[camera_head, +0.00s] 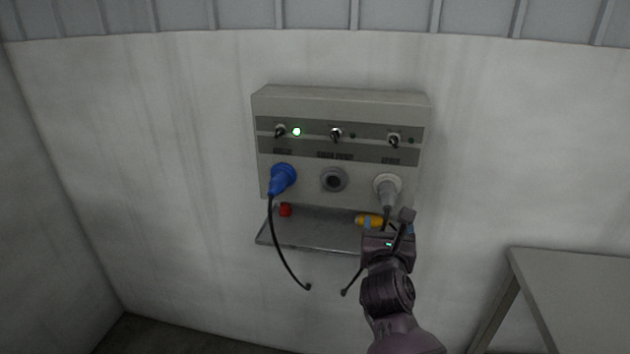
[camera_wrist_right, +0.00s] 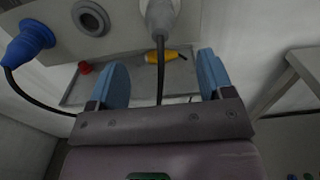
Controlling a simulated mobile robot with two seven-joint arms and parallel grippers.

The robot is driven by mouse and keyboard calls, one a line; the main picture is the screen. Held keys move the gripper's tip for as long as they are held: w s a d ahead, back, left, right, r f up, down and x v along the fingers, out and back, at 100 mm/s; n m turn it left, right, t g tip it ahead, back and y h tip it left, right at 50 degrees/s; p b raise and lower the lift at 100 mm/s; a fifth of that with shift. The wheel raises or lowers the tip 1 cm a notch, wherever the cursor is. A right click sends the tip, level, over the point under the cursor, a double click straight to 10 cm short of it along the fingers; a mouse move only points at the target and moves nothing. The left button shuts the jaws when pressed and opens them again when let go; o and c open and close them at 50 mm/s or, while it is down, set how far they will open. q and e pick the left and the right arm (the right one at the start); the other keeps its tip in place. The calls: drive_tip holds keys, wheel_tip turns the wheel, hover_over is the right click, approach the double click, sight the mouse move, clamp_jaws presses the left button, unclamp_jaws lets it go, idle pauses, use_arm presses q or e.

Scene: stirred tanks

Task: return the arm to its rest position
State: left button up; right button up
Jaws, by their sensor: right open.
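My right gripper (camera_head: 391,222) is raised in front of the right side of a wall panel, just below a grey plug. In the right wrist view its two blue fingers (camera_wrist_right: 163,82) stand wide apart with nothing gripped between them. The grey plug (camera_head: 387,189) sits in the panel's right socket, and its cable hangs down behind the gripper. It also shows in the right wrist view (camera_wrist_right: 161,18), beyond the fingers. My left gripper is in neither view.
The panel (camera_head: 342,100) carries three switches, a blue plug (camera_head: 282,179) at left and an empty middle socket (camera_head: 334,180). A shelf (camera_head: 300,232) below holds a red item (camera_head: 286,210) and a yellow one (camera_head: 368,220). A table (camera_head: 575,285) stands at right.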

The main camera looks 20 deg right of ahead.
drive_tip(key=a+r+n+t+y, duration=0.1)
drive_tip(key=a+r+n+t, duration=0.4)
drive_tip(key=n, duration=0.8)
drive_tip(key=s+a+f+n+t+y, duration=0.1)
drive_tip(key=a+f+n+y, duration=0.2)
drive_tip(key=n, duration=0.6)
drive_tip(key=a+f+n+y, duration=0.1)
drive_tip(key=f+n+y, duration=0.2)
drive_tip(key=n+y, duration=0.4)
drive_tip(key=s+f+n+g, duration=0.3)
drive_tip(key=f+n, duration=0.3)
drive_tip(key=f, duration=0.1)
drive_tip(key=s+f+n+g, duration=0.3)
drive_tip(key=f+n, duration=0.2)
drive_tip(key=f, duration=0.3)
drive_tip(key=s+d+f+n+g+h, duration=0.2)
drive_tip(key=s+d+f+n+g, duration=0.1)
drive_tip(key=s+f, duration=0.7)
drive_tip(key=s, duration=0.3)
drive_tip(key=shift+s+d+f+g, duration=0.3)
drive_tip(key=shift+s+d+f, duration=0.05)
drive_tip(key=shift+s+d, duration=0.05)
